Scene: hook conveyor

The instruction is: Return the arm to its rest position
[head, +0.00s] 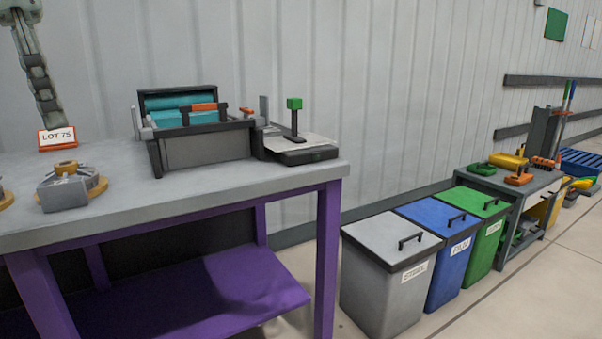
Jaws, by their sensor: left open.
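Neither of my grippers can be made out in the head view, and no arm of mine shows clearly. The grey worktable (215,183) with purple legs fills the left side. On it stands a grey fixture box (205,150) with teal rolls and an orange-and-black handle. Next to it is a flat dark device (295,155) with a green-topped post. A grey part with an orange knob (65,192) sits on a round base at the left. A similar one is cut off by the left edge.
Grey (385,285), blue (450,270) and green (487,249) bins stand right of the table. A small bench (535,185) with coloured tools is beyond. The floor at lower right is clear.

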